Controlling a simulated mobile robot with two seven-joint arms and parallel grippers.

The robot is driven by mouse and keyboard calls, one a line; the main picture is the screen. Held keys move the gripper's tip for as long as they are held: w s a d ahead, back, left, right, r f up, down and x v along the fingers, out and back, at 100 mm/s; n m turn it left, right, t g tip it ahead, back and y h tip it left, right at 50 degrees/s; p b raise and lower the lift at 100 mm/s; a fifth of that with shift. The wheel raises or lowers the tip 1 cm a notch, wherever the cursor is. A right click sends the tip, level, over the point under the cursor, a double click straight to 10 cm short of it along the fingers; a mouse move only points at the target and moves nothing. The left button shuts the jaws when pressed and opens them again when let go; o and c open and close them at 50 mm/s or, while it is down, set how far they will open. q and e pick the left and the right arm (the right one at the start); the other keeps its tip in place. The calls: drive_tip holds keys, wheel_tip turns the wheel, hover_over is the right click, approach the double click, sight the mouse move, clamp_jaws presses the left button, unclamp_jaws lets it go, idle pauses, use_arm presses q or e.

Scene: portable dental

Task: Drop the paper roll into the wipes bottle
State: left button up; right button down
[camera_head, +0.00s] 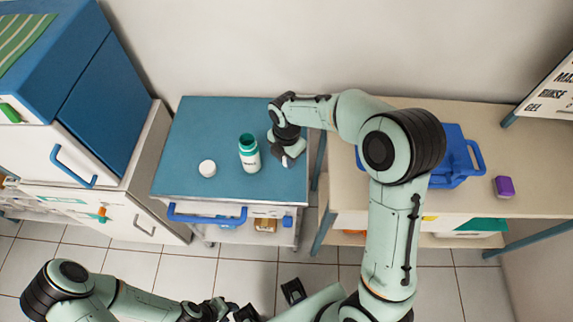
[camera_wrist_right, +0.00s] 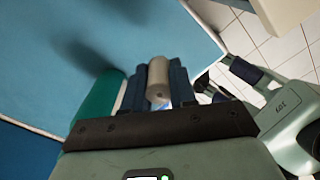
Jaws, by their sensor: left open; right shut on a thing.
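The wipes bottle (camera_head: 249,158), white with a green top and an open mouth, stands upright on the blue cart top. My right gripper (camera_head: 286,161) is just to the right of the bottle, low over the cart. It is shut on the paper roll (camera_wrist_right: 158,78), a pale cylinder between the dark fingers in the wrist view; in the head view only a small white bit of it shows. A green surface (camera_wrist_right: 103,103), likely the bottle, is left of the fingers in the wrist view. My left gripper (camera_head: 268,302) is open and empty at the bottom of the head view.
A round white lid (camera_head: 207,168) lies left of the bottle on the cart (camera_head: 180,135). A blue cabinet stands at the left. The side table at the right holds a blue basket (camera_head: 452,160) and a purple box (camera_head: 504,187). The cart's left part is clear.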

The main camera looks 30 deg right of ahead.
use_arm(q)
drive_tip(key=shift+w+r+p, duration=0.3)
drive_tip(key=shift+r+p, duration=0.1)
drive_tip(key=shift+r, duration=0.1)
drive_tip(key=shift+w+r+p, duration=0.3)
drive_tip(key=shift+r+p, duration=0.05)
drive_tip(key=shift+r, duration=0.15)
use_arm(e)
wheel_tip(320, 180, up, 14)
drive_tip(key=shift+f, duration=0.2)
